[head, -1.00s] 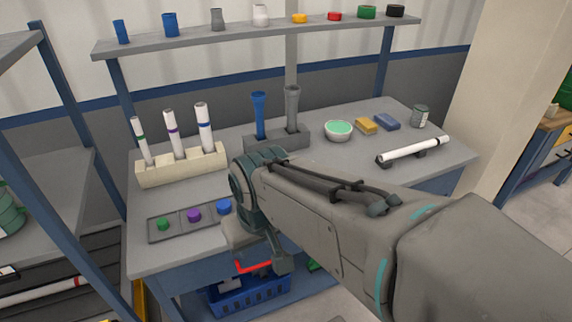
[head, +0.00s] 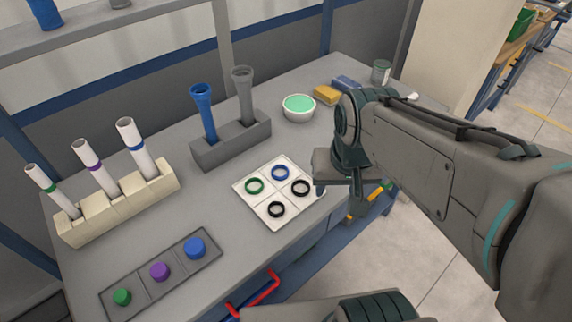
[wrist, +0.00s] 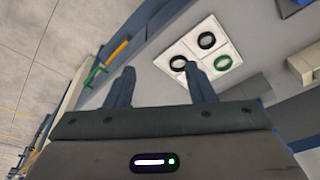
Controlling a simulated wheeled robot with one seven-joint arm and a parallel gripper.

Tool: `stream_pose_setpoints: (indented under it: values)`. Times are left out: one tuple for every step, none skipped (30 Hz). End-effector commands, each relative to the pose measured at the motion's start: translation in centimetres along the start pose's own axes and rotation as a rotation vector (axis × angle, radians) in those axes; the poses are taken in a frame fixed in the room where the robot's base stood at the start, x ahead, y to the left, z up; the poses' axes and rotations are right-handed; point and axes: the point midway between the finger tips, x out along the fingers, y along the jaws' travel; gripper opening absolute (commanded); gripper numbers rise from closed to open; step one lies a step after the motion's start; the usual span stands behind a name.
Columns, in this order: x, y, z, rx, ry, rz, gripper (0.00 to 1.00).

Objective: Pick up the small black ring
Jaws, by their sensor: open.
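A white tray (head: 252,204) on the table holds two black rings, a green ring (head: 254,186) and a blue ring (head: 280,173) in separate compartments. My gripper (head: 338,200) is at the tray's right side, apart from the rings. In the wrist view my gripper (wrist: 160,70) is open and empty; its right finger covers part of the tray.
A grey holder (head: 232,146) with blue and grey pipes stands behind the tray. A cream rack (head: 118,205) with white tubes stands left. A dark tray (head: 140,285) with colored caps lies front left. A green-filled bowl (head: 299,108) stands behind my gripper.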

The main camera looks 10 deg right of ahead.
Motion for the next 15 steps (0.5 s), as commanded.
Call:
stream_pose_setpoints:
  values:
    - [0.8, -0.6, -0.6, 0.044, -0.018, 0.003, 0.49]
    - [1.2, -1.0, -1.1, 0.083, -0.029, 0.005, 0.49]
    - [1.7, -1.5, -1.8, 0.143, -0.044, 0.01, 0.49]
    - [2.1, -2.0, -2.4, 0.191, -0.056, 0.014, 0.49]
    - [2.6, -2.6, -2.9, 0.24, -0.069, 0.019, 0.49]
    - [3.2, -3.3, -3.6, 0.309, -0.086, 0.027, 0.49]
    - [3.7, -3.8, -4.2, 0.361, -0.098, 0.033, 0.49]
    - [4.2, -4.4, -4.7, 0.41, -0.11, 0.039, 0.49]
    - [4.8, -5.2, -5.3, 0.475, -0.126, 0.048, 0.49]
    - [5.3, -5.8, -5.8, 0.522, -0.136, 0.055, 0.49]
    - [5.8, -6.4, -6.2, 0.567, -0.146, 0.062, 0.49]
    - [6.4, -7.1, -6.7, 0.622, -0.159, 0.072, 0.49]
    - [6.8, -7.7, -7.0, 0.66, -0.167, 0.079, 0.49]
    - [7.2, -8.2, -7.3, 0.695, -0.174, 0.085, 0.49]
    - [7.7, -8.8, -7.6, 0.736, -0.183, 0.092, 0.49]
